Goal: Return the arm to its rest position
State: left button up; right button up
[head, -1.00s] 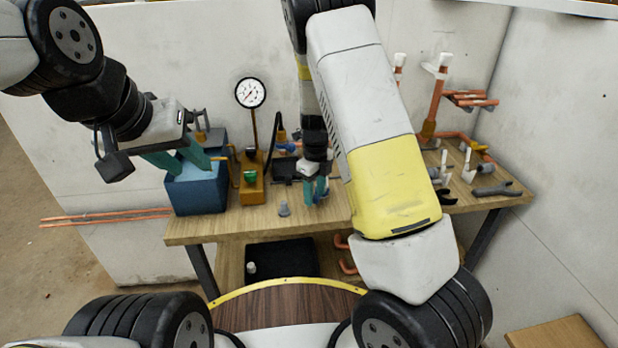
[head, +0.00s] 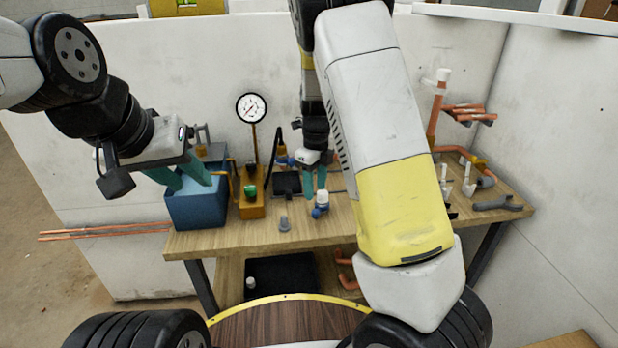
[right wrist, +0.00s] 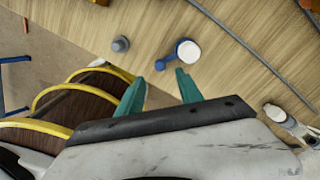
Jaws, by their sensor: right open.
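My right gripper (head: 315,182) is open and empty above the workbench (head: 250,240), with its teal fingers apart. In the right wrist view its fingertips (right wrist: 158,85) have only bare bench and floor between them. A blue valve with a white cap (head: 321,203) stands on the bench just below the right gripper; it also shows in the right wrist view (right wrist: 180,53), beyond the fingertips and apart from them. My left gripper (head: 186,184) has its fingers spread at the blue box (head: 197,210); I see nothing between them. The right arm reaches across the middle of the head view.
A pressure gauge (head: 251,107) rises from an orange base (head: 251,205) left of the right gripper. A small grey fitting (head: 284,223) stands near the front edge. Copper pipework (head: 438,110) and a wrench (head: 497,203) are at the right. White walls enclose the bench.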

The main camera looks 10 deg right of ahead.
jog(key=s+d+r+n+t+y, duration=0.2)
jog(key=s+r+n+y, duration=0.1)
jog(key=s+r+n, duration=0.9)
jog(key=s+d+r+n+t, duration=0.2)
jog(key=s+r+n+t, duration=0.2)
jog(key=s+r+n, duration=0.5)
jog(key=s+n, duration=0.3)
jog(key=n, duration=0.3)
jog(key=shift+s+r+h, duration=0.2)
jog(key=shift+s+h, duration=0.05)
jog(key=shift+h, duration=0.15)
